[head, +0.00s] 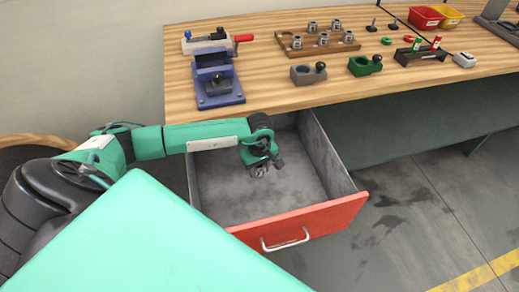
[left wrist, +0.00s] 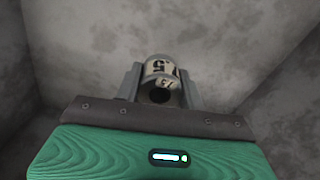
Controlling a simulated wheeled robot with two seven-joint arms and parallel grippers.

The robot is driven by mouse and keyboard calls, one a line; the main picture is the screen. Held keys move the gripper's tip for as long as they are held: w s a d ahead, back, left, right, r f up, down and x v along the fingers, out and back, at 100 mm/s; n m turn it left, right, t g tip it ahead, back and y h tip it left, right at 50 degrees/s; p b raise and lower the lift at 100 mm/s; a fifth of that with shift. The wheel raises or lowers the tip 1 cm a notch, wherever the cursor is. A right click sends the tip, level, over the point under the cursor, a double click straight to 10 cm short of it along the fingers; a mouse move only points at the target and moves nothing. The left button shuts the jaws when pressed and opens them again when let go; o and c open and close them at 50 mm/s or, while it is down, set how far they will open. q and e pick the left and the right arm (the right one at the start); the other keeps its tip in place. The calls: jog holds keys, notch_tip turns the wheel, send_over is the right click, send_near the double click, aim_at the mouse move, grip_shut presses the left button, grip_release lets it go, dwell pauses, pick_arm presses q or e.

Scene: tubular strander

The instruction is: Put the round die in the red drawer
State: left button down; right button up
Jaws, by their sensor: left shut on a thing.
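The red drawer (head: 305,226) is pulled out from under the bench, with a grey inside and a metal handle on its red front. My left gripper (head: 259,170) is inside the drawer opening, over the grey floor. In the left wrist view my left gripper (left wrist: 160,92) is shut on the round die (left wrist: 160,70), a pale ring-like piece with dark markings and a dark hole. The die is hidden or too small to make out in the head view. The drawer's grey floor (left wrist: 230,35) and walls lie around it. My right gripper is not in view.
The wooden bench (head: 275,85) stands behind the drawer. It carries a blue vise-like fixture (head: 217,80), a wooden rack (head: 318,43) of metal pieces, a green block (head: 365,66), a grey block (head: 308,73) and red (head: 424,17) and yellow bins. Floor right of the drawer is clear.

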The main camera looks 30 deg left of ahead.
aim_at(260, 183)
pick_arm(q)
notch_tip(260, 183, down, 6)
jog(key=shift+r, duration=0.1)
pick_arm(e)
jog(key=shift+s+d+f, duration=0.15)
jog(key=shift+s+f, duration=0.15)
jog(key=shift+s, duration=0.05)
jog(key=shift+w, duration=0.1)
